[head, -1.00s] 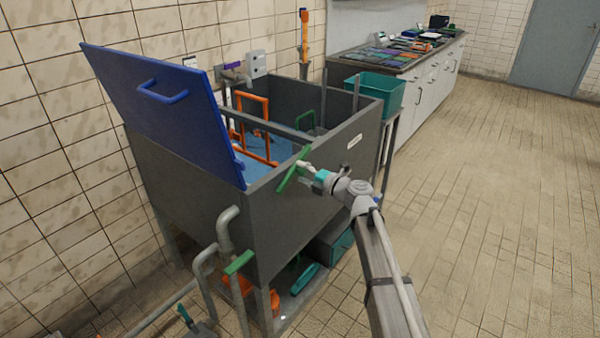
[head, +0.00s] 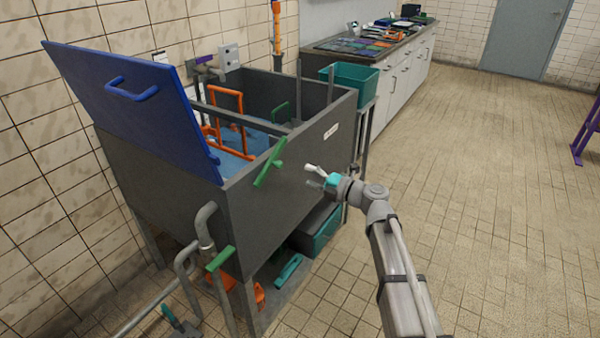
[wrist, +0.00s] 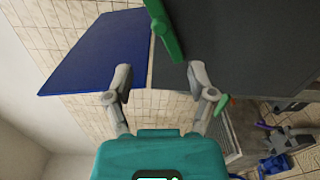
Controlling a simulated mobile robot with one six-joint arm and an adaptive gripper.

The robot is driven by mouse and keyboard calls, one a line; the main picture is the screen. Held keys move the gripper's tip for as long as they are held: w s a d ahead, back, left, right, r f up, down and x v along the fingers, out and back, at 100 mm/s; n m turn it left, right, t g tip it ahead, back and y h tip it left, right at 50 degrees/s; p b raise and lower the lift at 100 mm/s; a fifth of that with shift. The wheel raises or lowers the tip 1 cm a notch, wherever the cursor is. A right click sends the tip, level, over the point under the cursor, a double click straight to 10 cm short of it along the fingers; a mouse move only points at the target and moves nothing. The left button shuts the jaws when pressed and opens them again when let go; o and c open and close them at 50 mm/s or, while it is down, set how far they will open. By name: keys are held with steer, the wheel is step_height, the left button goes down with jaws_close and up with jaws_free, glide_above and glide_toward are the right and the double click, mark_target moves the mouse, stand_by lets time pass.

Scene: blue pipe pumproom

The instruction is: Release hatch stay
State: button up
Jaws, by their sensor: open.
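The blue hatch lid (head: 135,105) stands raised and tilted at the left end of the grey tank (head: 290,190), with a blue handle on its face. A green bar (head: 269,162) sits slanted on the tank's near wall by the lid's lower corner; it looks like the hatch stay, but I cannot be sure. In the wrist view the green bar (wrist: 163,30) is beyond the fingertips, with the lid (wrist: 95,52) to its left. My gripper (head: 314,175) is open and empty, to the right of the green bar and apart from it.
Orange frames (head: 228,115) stand inside the tank. A lower green handle (head: 220,258) is on a grey pipe at the tank's near-left corner. A teal bin (head: 350,86) stands behind the tank.

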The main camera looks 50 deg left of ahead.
steer(key=shift+w+d, duration=0.1)
steer(key=shift+d, duration=0.45)
steer(key=shift+c, duration=0.3)
